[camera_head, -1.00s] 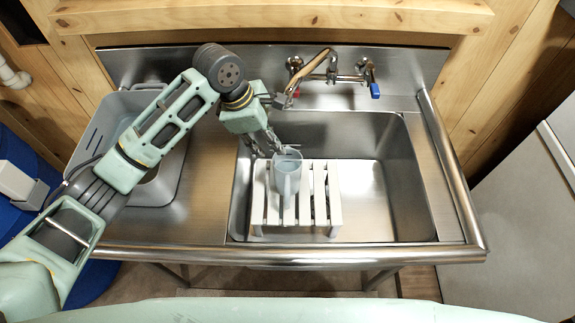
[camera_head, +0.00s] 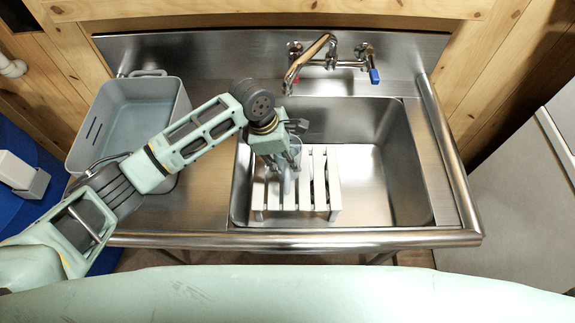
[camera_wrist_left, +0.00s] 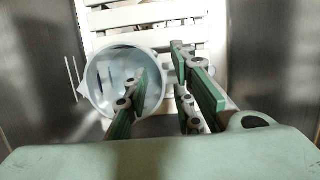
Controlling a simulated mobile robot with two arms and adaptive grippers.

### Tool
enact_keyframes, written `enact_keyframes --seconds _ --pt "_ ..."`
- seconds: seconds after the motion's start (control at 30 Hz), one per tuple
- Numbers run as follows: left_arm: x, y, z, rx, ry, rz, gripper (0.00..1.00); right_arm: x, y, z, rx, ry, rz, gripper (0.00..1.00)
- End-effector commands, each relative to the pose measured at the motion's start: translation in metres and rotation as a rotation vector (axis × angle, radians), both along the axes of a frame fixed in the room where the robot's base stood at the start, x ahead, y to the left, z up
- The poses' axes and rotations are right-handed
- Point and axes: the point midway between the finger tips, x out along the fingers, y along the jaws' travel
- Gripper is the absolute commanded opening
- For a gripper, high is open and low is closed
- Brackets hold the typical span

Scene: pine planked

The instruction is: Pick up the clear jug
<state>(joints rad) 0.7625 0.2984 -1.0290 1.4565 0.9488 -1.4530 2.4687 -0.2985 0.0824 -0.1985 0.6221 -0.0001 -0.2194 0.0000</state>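The clear jug (camera_head: 287,184), pale and bluish with an open round mouth, stands on a white slatted rack (camera_head: 333,190) in the sink. In the head view my left gripper (camera_head: 291,165) is over it and hides most of it. In the left wrist view the jug (camera_wrist_left: 97,88) is at the upper left, mouth towards the camera. My left gripper (camera_wrist_left: 162,68) is open there: one finger overlaps the jug's mouth and the other is to the right of the jug. I cannot tell whether either finger touches it. My right gripper is not in view.
The steel sink basin (camera_head: 405,180) has free room right of the rack. A faucet (camera_head: 310,62) reaches over the basin's back edge. A grey tub (camera_head: 135,112) stands on the left drainboard. The steel front rim (camera_head: 350,239) runs along the sink.

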Motion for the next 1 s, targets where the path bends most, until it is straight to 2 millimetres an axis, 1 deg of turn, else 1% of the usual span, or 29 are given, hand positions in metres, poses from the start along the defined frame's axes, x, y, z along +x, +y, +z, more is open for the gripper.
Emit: enact_keyframes --seconds 0.07,0.1,0.3,0.37,1.0 --pt "0.0000 -0.0001 0.0001 0.000 0.000 0.000 0.23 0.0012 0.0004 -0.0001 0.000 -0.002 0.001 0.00" --pt "0.0000 0.0000 0.0001 0.000 0.000 0.000 0.22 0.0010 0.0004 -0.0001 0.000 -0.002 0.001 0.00" --pt "0.0000 0.0001 0.0004 0.000 0.000 0.000 0.04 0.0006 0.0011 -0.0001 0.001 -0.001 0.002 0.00" --pt "0.0000 0.0001 0.0004 0.000 0.000 0.000 0.00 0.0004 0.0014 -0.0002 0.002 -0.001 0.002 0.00" --pt "0.0008 -0.0006 0.0020 -0.003 -0.002 0.000 0.00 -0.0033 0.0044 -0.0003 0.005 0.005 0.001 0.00"
